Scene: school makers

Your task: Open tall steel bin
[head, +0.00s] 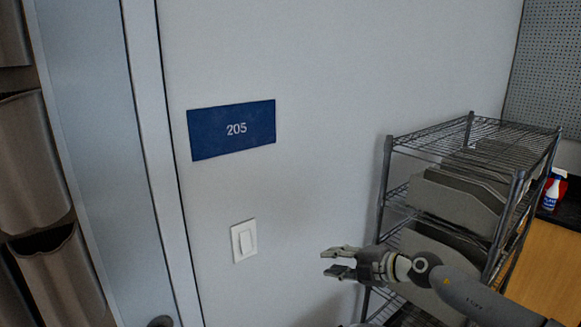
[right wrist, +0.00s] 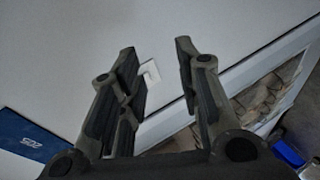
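I cannot make out a tall steel bin for certain in either view. My right gripper (head: 340,262) is in front of the white wall, left of the wire rack, with its fingers pointing left. It is open and empty, and the right wrist view shows a clear gap between its two fingers (right wrist: 156,52). My left gripper is not in view.
A wire shelf rack (head: 462,150) with grey panels stands close behind my right arm. A light switch (head: 244,241) and a blue 205 sign (head: 231,129) are on the wall. A door frame (head: 160,150) and brown pockets (head: 28,165) are at left.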

